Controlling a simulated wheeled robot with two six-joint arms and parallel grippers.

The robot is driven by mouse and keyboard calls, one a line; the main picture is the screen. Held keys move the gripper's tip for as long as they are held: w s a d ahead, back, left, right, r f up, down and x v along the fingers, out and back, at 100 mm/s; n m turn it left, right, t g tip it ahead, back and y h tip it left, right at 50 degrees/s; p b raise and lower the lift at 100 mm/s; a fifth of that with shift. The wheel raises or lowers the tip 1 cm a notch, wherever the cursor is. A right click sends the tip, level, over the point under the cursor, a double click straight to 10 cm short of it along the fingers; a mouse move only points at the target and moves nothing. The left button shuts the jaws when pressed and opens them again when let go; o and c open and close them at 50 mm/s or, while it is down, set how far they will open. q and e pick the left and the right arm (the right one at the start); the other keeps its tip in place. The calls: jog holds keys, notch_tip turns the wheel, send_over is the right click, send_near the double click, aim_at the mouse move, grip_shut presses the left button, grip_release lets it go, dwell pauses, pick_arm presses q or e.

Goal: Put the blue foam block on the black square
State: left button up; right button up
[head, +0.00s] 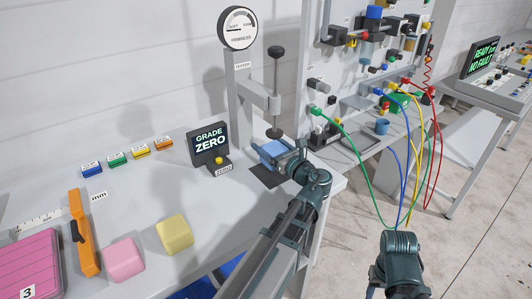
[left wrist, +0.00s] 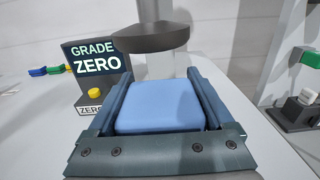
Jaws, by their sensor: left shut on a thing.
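The blue foam block (head: 273,149) is between the fingers of my left gripper (head: 279,153), which is shut on it. In the left wrist view the block (left wrist: 158,106) sits level between both fingers, under the tester's round press foot (left wrist: 150,37), with a gap between them. The black square (head: 266,178) lies on the table at the tester's base, partly hidden by the block and gripper. I cannot tell whether the block touches it. My right gripper (head: 400,272) is at the bottom right of the head view, away from the block; its fingers do not show clearly.
The firmness tester (head: 240,95) stands behind the block. The display reading GRADE ZERO (head: 209,142) and its yellow button are just left. Pink (head: 124,260) and yellow (head: 174,233) blocks lie at the front left. A cabled panel (head: 365,100) rises on the right.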

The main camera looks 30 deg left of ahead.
pick_arm(q)
jog(key=shift+f+b, duration=1.65)
jog(key=shift+f, duration=0.1)
jog(key=shift+f, duration=0.2)
jog(key=o, duration=1.2)
jog(key=shift+c, duration=0.2)
jog(key=shift+r, duration=0.1)
jog(key=shift+r, duration=0.15)
jog(key=v, duration=1.2)
